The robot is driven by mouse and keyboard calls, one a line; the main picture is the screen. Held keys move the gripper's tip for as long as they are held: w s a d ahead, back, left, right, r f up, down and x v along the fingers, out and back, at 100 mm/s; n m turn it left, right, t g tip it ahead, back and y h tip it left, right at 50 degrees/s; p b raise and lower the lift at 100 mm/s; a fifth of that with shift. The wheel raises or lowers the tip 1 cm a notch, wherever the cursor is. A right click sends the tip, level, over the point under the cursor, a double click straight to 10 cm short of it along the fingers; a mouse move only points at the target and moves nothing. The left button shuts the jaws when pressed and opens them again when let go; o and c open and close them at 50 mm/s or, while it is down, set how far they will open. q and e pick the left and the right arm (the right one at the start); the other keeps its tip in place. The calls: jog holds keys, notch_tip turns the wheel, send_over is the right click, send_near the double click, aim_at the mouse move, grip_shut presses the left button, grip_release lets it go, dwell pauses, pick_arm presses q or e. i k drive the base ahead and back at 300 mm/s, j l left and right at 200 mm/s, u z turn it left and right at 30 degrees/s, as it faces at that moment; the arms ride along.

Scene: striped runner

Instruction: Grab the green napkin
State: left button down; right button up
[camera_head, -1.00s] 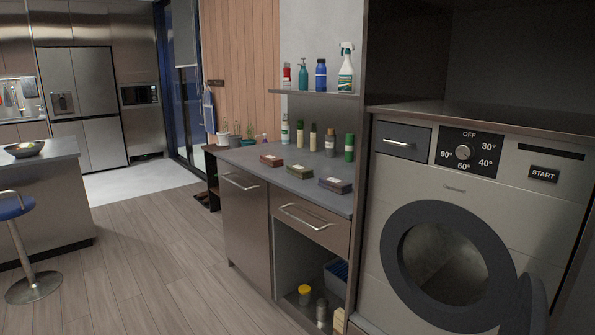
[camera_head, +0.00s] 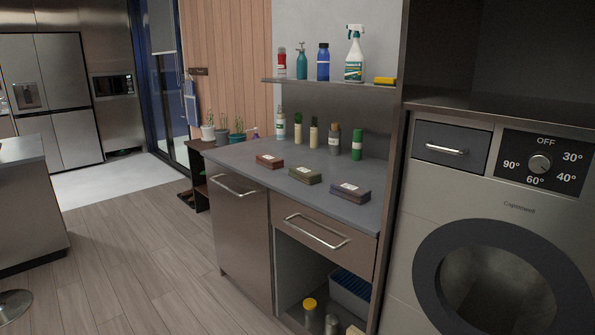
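Three small flat blocks with pale labels, possibly napkin packs, sit in a row on the grey counter (camera_head: 238,152). The middle one is green (camera_head: 305,175) and is the likely green napkin. A reddish-brown one (camera_head: 270,161) is to its left and farther back, and a purple one (camera_head: 349,192) is to its right and nearer. They stand apart, and nothing touches the green one. Neither of my grippers is in view.
Several bottles stand behind the blocks, including a green one (camera_head: 357,145). A shelf (camera_head: 330,83) above holds a spray bottle (camera_head: 354,55) and a yellow sponge (camera_head: 385,81). A washing machine (camera_head: 406,260) is at right. The floor (camera_head: 130,250) at left is clear.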

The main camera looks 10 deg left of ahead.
aim_at(306, 175)
jog(key=i+j, duration=0.85)
jog(key=j, duration=0.2)
jog(key=i+j, duration=0.45)
jog(key=j+z, duration=0.05)
jog(key=j, duration=0.05)
